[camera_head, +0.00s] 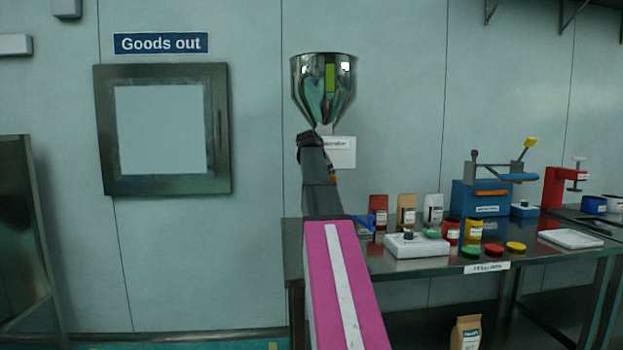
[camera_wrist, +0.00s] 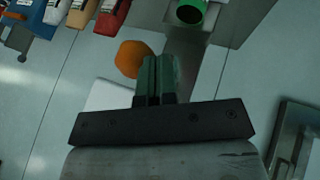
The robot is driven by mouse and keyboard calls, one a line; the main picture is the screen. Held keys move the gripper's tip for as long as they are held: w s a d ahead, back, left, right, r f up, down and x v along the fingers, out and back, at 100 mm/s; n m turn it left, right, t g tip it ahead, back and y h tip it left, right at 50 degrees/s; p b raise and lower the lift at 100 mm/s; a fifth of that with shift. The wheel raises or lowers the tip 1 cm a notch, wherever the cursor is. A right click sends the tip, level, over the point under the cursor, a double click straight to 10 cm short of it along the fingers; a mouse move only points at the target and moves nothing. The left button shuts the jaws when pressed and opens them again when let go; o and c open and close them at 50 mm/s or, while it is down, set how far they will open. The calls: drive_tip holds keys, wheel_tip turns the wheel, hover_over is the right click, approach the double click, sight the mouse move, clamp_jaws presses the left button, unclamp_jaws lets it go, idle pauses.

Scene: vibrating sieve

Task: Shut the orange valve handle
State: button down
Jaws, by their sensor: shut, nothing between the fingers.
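The orange valve handle (camera_wrist: 135,58) shows in the wrist view as a rounded orange end, just left of my fingertips. My gripper (camera_wrist: 155,66) is shut and empty, its dark green fingers pressed together. I cannot tell whether the fingers touch the handle. In the head view a small orange patch (camera_head: 333,179) shows at the right edge of my arm; the rest is hidden behind the arm. The steel hopper (camera_head: 323,85) is on the wall above my arm. Whether the valve is open or shut cannot be told.
A green-rimmed tube end (camera_wrist: 190,12) lies beyond my fingers in the wrist view. To the right, a steel table (camera_head: 420,268) carries packets, jars and a sealing machine (camera_head: 485,195).

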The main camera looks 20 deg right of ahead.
drive_tip(key=s+d+n+t+y, duration=0.2)
drive_tip(key=d+n, duration=0.2)
drive_tip(key=d, duration=0.7)
drive_tip(key=shift+d+n, duration=0.25)
drive_tip(key=shift+n, duration=0.05)
drive_tip(key=shift+w+d+r, duration=0.1)
drive_tip(key=shift+d, duration=0.05)
drive_tip(key=s+a+r, duration=0.6)
drive_tip(key=s+r, duration=0.1)
drive_tip(key=r, duration=0.1)
drive_tip(key=shift+s+a+r, duration=0.15)
drive_tip(key=shift+s, duration=0.15)
idle(0.6)
